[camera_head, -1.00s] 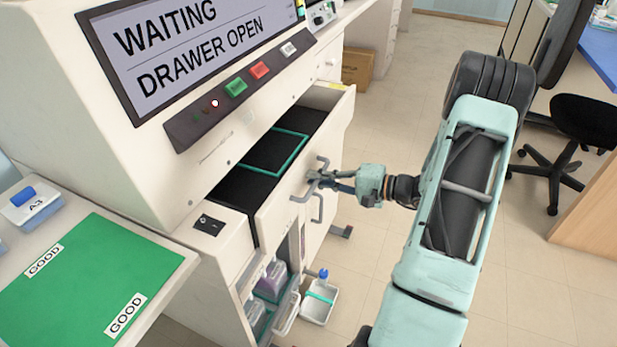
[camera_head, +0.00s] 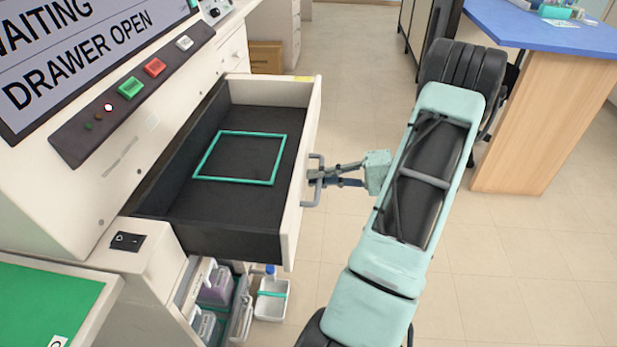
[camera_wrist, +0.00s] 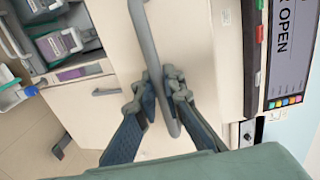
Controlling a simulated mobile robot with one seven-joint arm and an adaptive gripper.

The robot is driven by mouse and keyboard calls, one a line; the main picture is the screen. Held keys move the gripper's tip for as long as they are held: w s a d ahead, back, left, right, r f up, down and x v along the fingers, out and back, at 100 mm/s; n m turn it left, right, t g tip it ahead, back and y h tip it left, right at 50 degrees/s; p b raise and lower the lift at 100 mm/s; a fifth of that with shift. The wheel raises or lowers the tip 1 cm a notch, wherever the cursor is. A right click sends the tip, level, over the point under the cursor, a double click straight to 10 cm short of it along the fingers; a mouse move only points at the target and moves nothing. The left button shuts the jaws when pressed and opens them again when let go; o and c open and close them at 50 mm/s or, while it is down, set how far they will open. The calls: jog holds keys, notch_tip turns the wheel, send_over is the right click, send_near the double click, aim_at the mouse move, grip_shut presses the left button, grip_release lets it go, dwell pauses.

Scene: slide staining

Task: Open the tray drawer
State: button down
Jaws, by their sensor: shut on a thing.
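The tray drawer (camera_head: 285,205) stands pulled well out of the white machine, with a dark floor and a teal square outline (camera_head: 275,160) marked inside. Its grey bar handle (camera_head: 314,182) is on the front panel. My gripper (camera_head: 318,178) is shut on this handle, reaching from the right. In the wrist view the fingers of my gripper (camera_wrist: 163,95) sit on either side of the handle bar (camera_wrist: 150,50). The drawer looks empty.
The machine screen (camera_head: 80,50) reads "DRAWER OPEN", above green, red and white buttons (camera_head: 131,87). Below the drawer are an open compartment with bottles (camera_head: 215,287) and a white tray (camera_head: 271,298). A blue-topped desk (camera_head: 545,28) stands at right. The floor between is clear.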

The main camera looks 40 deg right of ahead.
jog(key=c, duration=2.3)
grip_release()
jog(key=v, duration=1.2)
